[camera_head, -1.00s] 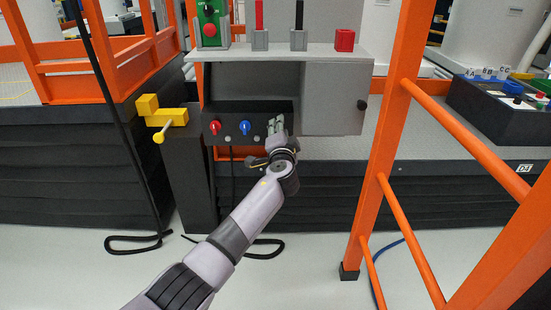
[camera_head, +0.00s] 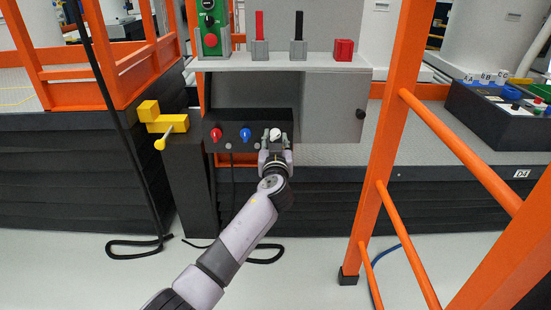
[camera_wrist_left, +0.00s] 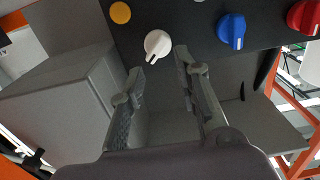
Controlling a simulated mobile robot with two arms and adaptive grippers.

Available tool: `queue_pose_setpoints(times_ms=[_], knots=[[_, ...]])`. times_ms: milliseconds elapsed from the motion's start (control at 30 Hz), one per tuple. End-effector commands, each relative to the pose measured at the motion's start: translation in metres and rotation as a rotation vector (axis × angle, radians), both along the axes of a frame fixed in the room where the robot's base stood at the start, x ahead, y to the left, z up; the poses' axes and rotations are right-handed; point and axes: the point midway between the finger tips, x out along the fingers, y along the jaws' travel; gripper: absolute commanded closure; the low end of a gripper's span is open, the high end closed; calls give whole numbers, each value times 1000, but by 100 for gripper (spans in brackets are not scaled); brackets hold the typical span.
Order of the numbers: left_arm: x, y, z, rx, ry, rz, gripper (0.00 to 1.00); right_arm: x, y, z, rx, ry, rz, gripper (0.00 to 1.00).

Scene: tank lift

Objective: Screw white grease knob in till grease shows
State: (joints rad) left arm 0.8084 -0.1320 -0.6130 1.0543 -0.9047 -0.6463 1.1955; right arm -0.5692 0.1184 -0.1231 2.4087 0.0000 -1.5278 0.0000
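The white grease knob (camera_head: 275,133) is on the dark panel, to the right of the red and blue knobs. It also shows in the left wrist view (camera_wrist_left: 157,44), just beyond my fingertips. My left gripper (camera_head: 275,147) is just below and in front of the white knob. In the left wrist view my left gripper (camera_wrist_left: 160,64) is open, with its two fingers apart and nothing between them. The knob lines up with the gap, nearer the left finger. Whether a finger touches it I cannot tell. No grease is visible. My right gripper is not in view.
The blue knob (camera_head: 246,134) and red knob (camera_head: 216,135) sit left of the white one. A grey box (camera_head: 334,104) is close on the right. A shelf (camera_head: 280,62) overhangs the panel. Orange rails (camera_head: 388,160) stand to the right.

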Motion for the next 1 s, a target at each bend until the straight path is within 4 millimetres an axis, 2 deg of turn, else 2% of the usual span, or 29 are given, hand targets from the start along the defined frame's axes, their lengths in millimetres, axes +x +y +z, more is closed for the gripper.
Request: queue_pose_setpoints(times_ms=[200, 500, 700, 1000], knots=[[-40, 1, 2, -1, 2, 1, 70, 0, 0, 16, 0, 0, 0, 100], [-91, 1, 2, 1, 1, 1, 70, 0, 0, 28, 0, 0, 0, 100], [-107, 1, 1, 3, 0, 1, 70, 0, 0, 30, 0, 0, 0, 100], [-110, 1, 1, 4, -1, 1, 70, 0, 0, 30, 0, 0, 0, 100]])
